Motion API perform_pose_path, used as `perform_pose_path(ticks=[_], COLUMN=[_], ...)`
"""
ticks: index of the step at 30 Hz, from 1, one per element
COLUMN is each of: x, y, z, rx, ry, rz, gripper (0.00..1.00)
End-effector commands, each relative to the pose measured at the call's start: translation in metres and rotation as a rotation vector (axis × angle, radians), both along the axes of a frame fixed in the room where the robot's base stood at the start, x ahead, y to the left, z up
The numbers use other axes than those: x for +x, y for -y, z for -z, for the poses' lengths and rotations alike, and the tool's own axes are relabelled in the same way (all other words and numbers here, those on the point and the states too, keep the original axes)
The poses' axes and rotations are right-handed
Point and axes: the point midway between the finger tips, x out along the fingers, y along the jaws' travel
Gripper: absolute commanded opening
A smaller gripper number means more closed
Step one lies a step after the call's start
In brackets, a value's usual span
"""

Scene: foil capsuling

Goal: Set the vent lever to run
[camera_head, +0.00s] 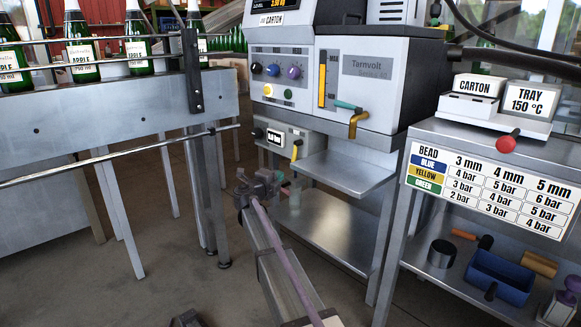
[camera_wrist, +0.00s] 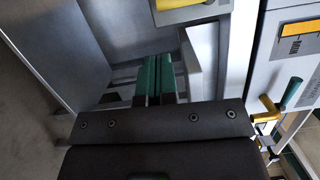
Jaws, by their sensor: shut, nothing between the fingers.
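My gripper (camera_head: 284,183) is below and in front of the Tarnvolt machine. In the wrist view its two green fingers (camera_wrist: 154,74) are side by side, shut and empty. I cannot read which lever is the vent.
Machine shelves (camera_head: 345,172) lie right of my gripper. A bottle conveyor (camera_head: 110,108) with rails stands left. A side table (camera_head: 425,130) at right carries a bead pressure chart (camera_head: 488,188). Open floor lies at lower left.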

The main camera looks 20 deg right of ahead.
Motion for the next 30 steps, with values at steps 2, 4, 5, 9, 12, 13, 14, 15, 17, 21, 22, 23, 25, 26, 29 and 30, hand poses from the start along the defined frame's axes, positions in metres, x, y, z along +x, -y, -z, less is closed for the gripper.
perform_pose_path(ticks=[2, 4, 5, 9, 12, 13, 14, 15, 17, 21, 22, 23, 25, 26, 29, 30], x=[0.000, 0.002, 0.003, 0.014, 0.026, 0.030, 0.033, 0.038, 0.044, 0.054, 0.055, 0.056, 0.057, 0.057, 0.057, 0.057], y=[0.000, 0.002, 0.003, 0.018, 0.034, 0.040, 0.045, 0.052, 0.061, 0.076, 0.078, 0.080, 0.082, 0.082, 0.082, 0.082], z=[0.000, 0.000, 0.000, 0.000, -0.001, -0.001, -0.001, -0.001, -0.001, -0.001, -0.002, -0.002, -0.002, -0.002, -0.002, -0.002], rx=[-0.001, -0.001, -0.001, -0.001, -0.001, -0.001, -0.002, -0.003, -0.003, -0.003, -0.003, -0.003, -0.003, -0.003, -0.003, -0.003], ry=[-0.001, 0.000, 0.000, 0.000, 0.000, 0.000, -0.001, -0.001, -0.001, 0.000, 0.000, 0.000, 0.000, 0.000, 0.000, 0.000], rz=[-0.001, -0.001, -0.001, -0.001, 0.000, -0.001, -0.001, -0.001, -0.001, -0.002, -0.002, -0.002, -0.003, -0.003, -0.003, -0.003], gripper=[0.00, 0.00, 0.00, 0.00, 0.00, 0.00, 0.00, 0.00, 0.00, 0.00, 0.00, 0.00, 0.00, 0.00, 0.00, 0.00])
